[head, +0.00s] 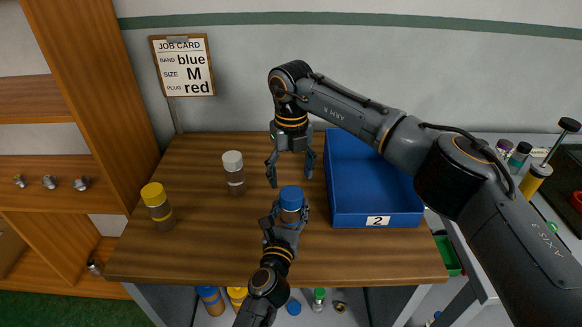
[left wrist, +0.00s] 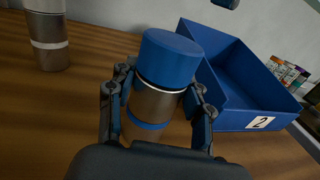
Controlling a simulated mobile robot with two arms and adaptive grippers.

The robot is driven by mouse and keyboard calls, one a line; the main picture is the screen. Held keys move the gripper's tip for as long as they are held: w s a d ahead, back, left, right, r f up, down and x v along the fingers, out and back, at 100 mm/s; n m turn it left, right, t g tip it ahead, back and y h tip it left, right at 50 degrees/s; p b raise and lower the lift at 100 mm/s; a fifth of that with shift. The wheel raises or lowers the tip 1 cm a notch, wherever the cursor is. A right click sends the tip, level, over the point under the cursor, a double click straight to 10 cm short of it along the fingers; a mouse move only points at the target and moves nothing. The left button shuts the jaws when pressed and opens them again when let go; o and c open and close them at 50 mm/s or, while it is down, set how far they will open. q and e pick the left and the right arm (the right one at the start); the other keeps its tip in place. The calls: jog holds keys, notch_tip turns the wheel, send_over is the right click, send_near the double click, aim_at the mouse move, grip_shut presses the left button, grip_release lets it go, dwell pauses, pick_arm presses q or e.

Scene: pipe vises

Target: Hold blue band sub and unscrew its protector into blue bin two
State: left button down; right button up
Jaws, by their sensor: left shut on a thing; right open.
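The blue band sub (left wrist: 150,107) is a metal cylinder with a blue band, upright at the front middle of the table. Its blue protector (head: 291,196) sits on top of it, and also shows in the left wrist view (left wrist: 170,57). My left gripper (head: 290,212) is shut on the sub's body below the protector. My right gripper (head: 291,180) is open and empty, pointing down, behind and above the protector. The blue bin two (head: 376,219), labelled 2, stands to the right on the table. What I see of its floor is empty.
A white-capped sub (head: 233,172) and a yellow-capped sub (head: 157,205) stand on the table (head: 200,262) to the left. A job card (head: 183,65) reading blue, M, red is at the back. The table's front left is clear.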

aim_at(291, 192)
jog(key=shift+f, duration=3.15)
jog(key=c, duration=1.2)
jog(key=shift+n, duration=1.2)
jog(key=shift+r, duration=0.2)
jog(key=shift+r, duration=0.9)
jog(key=shift+r, duration=0.1)
